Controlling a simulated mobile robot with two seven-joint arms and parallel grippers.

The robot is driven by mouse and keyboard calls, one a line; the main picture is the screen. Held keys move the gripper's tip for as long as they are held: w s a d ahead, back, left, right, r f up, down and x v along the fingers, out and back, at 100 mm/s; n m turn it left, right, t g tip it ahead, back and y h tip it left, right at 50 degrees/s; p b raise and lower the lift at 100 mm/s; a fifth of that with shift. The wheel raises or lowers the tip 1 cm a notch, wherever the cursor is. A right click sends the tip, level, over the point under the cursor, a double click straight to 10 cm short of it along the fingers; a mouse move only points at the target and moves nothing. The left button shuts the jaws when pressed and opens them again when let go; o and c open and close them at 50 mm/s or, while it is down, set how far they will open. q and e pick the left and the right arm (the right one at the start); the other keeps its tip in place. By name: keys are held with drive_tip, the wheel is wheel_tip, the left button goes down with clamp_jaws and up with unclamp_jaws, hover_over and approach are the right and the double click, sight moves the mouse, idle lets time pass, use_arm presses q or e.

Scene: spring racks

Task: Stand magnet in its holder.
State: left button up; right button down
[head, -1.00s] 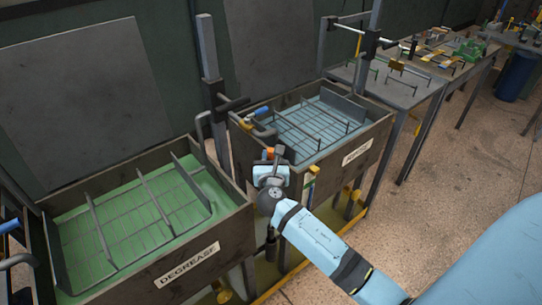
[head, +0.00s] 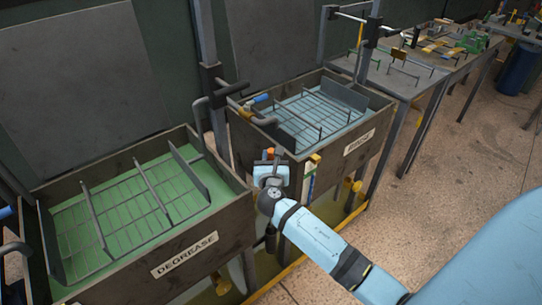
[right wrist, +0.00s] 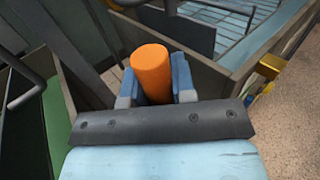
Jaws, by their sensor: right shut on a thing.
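An orange cylinder (right wrist: 152,72), which I take to be the magnet, stands between the fingers of my right gripper (right wrist: 157,85) in the right wrist view. The gripper is shut on it, with its orange end showing above the fingers. In the head view my right gripper (head: 270,166) is at the near side of the right tank, close to the gap between the two tanks, with a small orange end (head: 268,153) above it. I cannot pick out the holder with certainty. A narrow yellow-topped piece (head: 310,172) is on the right tank's front, just right of the gripper. My left gripper is not in view.
The DEGREASE tank (head: 185,254) with green liquid is on the left. The right tank (head: 340,158) holds pale blue liquid and a wire rack (head: 318,116). A dark bent lever (head: 222,92) rises between them. A work table (head: 405,84) stands behind right; open floor lies right.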

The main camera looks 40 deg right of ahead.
drive_tip(key=shift+f+b, duration=1.3)
drive_tip(key=shift+f, duration=0.9)
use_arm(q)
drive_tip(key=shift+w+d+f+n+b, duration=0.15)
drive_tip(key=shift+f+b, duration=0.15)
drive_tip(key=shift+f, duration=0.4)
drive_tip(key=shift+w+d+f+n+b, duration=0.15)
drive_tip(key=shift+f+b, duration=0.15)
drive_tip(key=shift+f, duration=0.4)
use_arm(e)
drive_tip(key=shift+f, duration=0.9)
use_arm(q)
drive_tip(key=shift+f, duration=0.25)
use_arm(e)
drive_tip(key=shift+f, duration=0.25)
use_arm(q)
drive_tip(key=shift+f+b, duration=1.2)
drive_tip(key=shift+b, duration=0.15)
use_arm(e)
drive_tip(key=shift+f, duration=1.75)
drive_tip(key=shift+f+b, duration=0.45)
drive_tip(key=shift+f, duration=0.15)
drive_tip(key=c, duration=0.9)
unclamp_jaws()
drive_tip(key=shift+r, duration=0.1)
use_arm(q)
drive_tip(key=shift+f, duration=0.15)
use_arm(e)
drive_tip(key=shift+o, duration=0.2)
